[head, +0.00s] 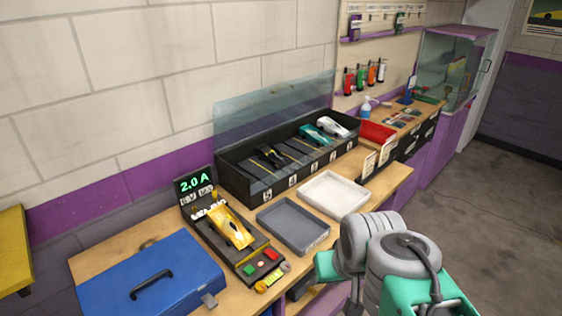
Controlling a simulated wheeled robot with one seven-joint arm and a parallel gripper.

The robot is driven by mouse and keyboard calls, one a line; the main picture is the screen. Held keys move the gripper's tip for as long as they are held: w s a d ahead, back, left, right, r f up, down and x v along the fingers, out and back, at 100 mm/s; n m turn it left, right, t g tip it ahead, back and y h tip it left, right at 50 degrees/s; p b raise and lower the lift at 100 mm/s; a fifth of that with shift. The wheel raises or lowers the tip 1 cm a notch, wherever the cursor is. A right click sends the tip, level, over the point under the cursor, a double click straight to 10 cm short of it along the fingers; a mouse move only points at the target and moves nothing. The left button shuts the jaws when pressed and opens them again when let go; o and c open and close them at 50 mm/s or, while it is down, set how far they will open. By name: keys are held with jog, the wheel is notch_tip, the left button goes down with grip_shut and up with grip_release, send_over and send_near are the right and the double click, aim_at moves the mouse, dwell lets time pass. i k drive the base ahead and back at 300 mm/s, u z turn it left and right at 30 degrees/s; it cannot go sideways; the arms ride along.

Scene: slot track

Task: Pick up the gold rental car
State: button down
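The gold car (231,228) is a yellow-gold slot car with a dark spot near its front end. It rests on a black tester (193,230) whose display reads 2.0 A, on the wooden bench. My arm, in grey and teal, shows at the lower right, to the right of the car and apart from it. My gripper is not visible, so its fingers and anything in them cannot be seen.
A blue case (150,278) stands left of the tester, with grey (293,228) and white (333,195) trays to its right. Behind is a black numbered rack (240,189) with several cars and a clear panel (275,105). A red bin (377,134) stands farther right.

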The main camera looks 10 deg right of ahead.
aim_at(224, 221)
jog(key=u, duration=4.75)
jog(key=k, duration=1.25)
jog(key=z, duration=0.9)
jog(key=i, duration=0.5)
